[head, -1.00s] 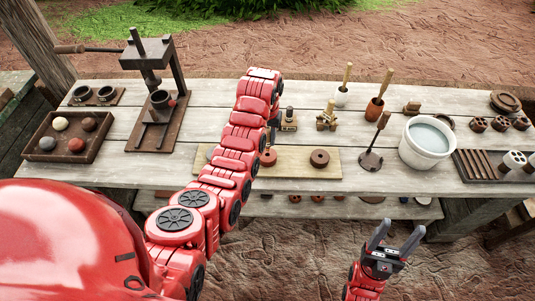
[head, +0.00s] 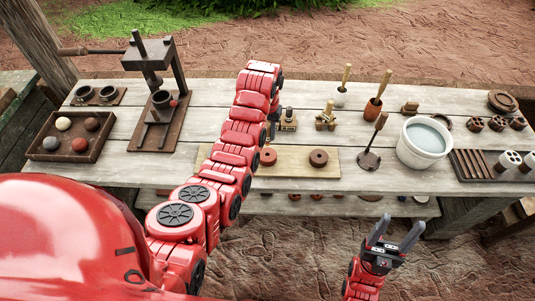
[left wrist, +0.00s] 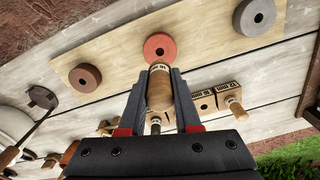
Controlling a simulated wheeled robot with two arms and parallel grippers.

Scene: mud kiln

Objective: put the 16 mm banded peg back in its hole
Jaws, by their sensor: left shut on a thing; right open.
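The banded peg (left wrist: 160,90) is a light wooden handle with a lettered pale band near its far end. My left gripper (left wrist: 160,76) is shut on it. The peg's far end points at the red ring (left wrist: 159,47) on the pale board, overlapping its near edge in the left wrist view; whether it touches cannot be told. In the head view my left arm hides the peg, and the red ring (head: 267,156) shows beside the arm. Lettered wooden blocks (left wrist: 202,102) stand behind the peg, one with a peg (left wrist: 235,108) in it. My right gripper (head: 397,234) is open and empty before the bench.
A brown ring (head: 318,158) lies on the pale board (head: 290,172), and a grey ring (left wrist: 255,16) lies on its other side. A dark stand with an upright handle (head: 371,150) and a white bucket (head: 423,144) stand to the right. A press (head: 158,100) stands left.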

